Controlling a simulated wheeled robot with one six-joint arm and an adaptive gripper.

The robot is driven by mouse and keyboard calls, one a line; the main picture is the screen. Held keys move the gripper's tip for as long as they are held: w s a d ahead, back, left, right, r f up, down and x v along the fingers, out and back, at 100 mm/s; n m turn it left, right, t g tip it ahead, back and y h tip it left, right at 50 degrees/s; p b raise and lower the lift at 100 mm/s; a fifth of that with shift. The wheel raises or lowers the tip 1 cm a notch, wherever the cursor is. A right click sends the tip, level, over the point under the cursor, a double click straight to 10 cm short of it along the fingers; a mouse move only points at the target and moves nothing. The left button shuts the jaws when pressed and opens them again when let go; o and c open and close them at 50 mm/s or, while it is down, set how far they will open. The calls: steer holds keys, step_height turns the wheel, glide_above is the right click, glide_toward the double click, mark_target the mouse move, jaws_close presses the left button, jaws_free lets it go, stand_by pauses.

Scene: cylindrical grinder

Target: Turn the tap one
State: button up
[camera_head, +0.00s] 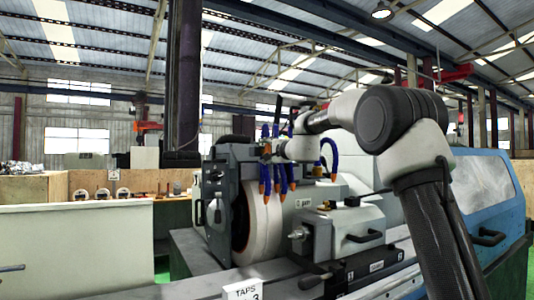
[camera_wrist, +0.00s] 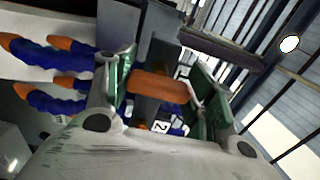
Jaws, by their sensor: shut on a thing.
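My gripper (camera_wrist: 160,86) is shut on an orange tap handle (camera_wrist: 158,90), which lies between its two green-padded fingers in the wrist view. In the head view my gripper (camera_head: 279,149) is at the top of the blue and orange hoses (camera_head: 265,178), above the grinding wheel (camera_head: 264,222). The handle is too small to make out there. A small white tag (camera_wrist: 162,127) that seems to read 2 shows just below the handle in the wrist view. I cannot tell which tap it marks.
Blue hoses with orange tips (camera_wrist: 52,98) lie close left of my fingers. A grey upright block (camera_wrist: 156,38) stands just behind the handle. The grinder's workhead (camera_head: 335,232) and a white sign reading TAPS (camera_head: 243,290) are below. A blue machine cover (camera_head: 490,185) is to the right.

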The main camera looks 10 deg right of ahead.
steer(key=o, duration=1)
steer(key=shift+f, duration=0.1)
steer(key=shift+s+d, duration=0.1)
steer(key=shift+s, duration=0.2)
steer(key=v, duration=1.1)
steer(key=shift+s, duration=0.15)
